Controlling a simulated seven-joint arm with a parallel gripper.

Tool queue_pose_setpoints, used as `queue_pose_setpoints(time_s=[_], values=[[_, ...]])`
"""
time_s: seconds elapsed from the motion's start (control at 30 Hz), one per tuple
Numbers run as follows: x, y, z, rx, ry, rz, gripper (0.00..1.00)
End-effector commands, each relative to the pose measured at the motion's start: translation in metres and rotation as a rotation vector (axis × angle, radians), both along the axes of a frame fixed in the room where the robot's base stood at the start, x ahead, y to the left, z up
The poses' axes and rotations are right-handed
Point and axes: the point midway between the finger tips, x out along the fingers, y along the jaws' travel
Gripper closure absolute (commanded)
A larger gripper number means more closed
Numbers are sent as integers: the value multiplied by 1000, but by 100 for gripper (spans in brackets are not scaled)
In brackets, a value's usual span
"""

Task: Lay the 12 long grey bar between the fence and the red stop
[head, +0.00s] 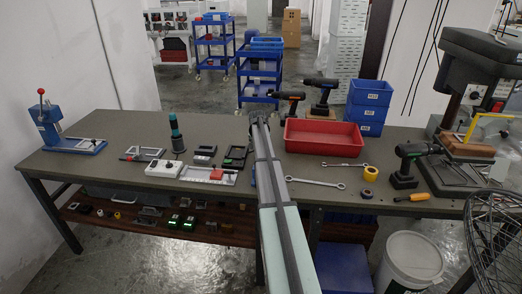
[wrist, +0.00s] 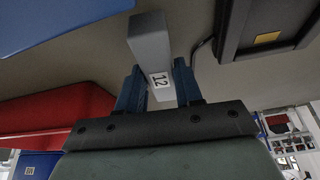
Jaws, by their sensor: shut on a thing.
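My gripper (wrist: 158,72) is shut on a long grey bar (wrist: 150,38) that carries a white label reading 12. The bar sits between the two blue fingers and points away from the palm, held above the grey-brown bench top. In the head view my arm reaches over the middle of the bench, and its far end hides the gripper and the bar. I cannot clearly make out the fence.
A red tray (head: 322,136) stands right of my arm; it also shows in the wrist view (wrist: 50,112). A black frame (head: 236,155) lies close left of my arm. A white device (head: 163,168) stands beside the fixture. Wrenches (head: 316,182) lie on the front right.

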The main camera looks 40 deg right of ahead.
Motion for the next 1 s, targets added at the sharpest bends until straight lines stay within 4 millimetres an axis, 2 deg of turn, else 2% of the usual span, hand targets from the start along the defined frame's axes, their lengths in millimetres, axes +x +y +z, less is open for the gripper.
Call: queue_pose_setpoints(time_s=[0.3,0.47,0.57,0.73,1.0], values=[[0,0,56,-1,-2,0,100],[1,1,74,0,-1,3,100],[6,9,81,0,-2,12,100],[28,47,85,1,-2,57,100],[61,140,86,4,-3,157,100]])
